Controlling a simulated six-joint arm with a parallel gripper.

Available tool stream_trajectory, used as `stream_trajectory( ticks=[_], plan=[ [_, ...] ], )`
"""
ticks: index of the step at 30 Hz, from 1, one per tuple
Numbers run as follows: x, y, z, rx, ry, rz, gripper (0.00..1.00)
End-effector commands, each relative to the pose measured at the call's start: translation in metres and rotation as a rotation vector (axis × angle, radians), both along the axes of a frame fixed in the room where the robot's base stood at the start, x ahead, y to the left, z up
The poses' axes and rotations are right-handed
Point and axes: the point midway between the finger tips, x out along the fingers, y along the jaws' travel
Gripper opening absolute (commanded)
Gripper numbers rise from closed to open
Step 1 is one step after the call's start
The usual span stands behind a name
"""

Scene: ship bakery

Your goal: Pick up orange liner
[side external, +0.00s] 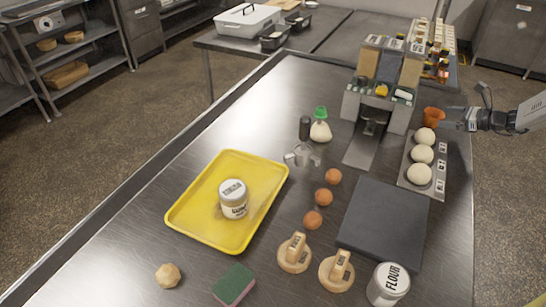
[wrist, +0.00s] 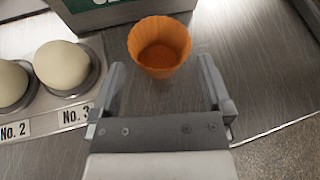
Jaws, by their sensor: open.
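The orange liner (side external: 433,117) is a small fluted cup at the right of the worktable, beside the end of the dough tray in the side external view. In the wrist view the liner (wrist: 160,46) stands upright with its mouth facing up, just beyond and between my fingertips. My gripper (wrist: 162,78) is open and empty, with one finger on each side of the line to the liner. The fingers do not appear to touch it. In the side external view my gripper (side external: 455,118) comes in from the right, close to the liner.
A tray (side external: 408,181) with three dough balls in numbered places lies close by; in the wrist view dough ball No. 3 (wrist: 62,65) is left of my left finger. A grey-green dispenser station (side external: 392,75) stands behind the liner. The table edge is at right.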

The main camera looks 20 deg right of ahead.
Motion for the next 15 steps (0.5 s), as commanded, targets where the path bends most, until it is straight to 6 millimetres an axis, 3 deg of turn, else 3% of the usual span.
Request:
stream_trajectory(
  ticks=[15],
  plan=[
    [0.039,0.021,-0.017,0.0,0.0,0.001,1.0]
  ],
)
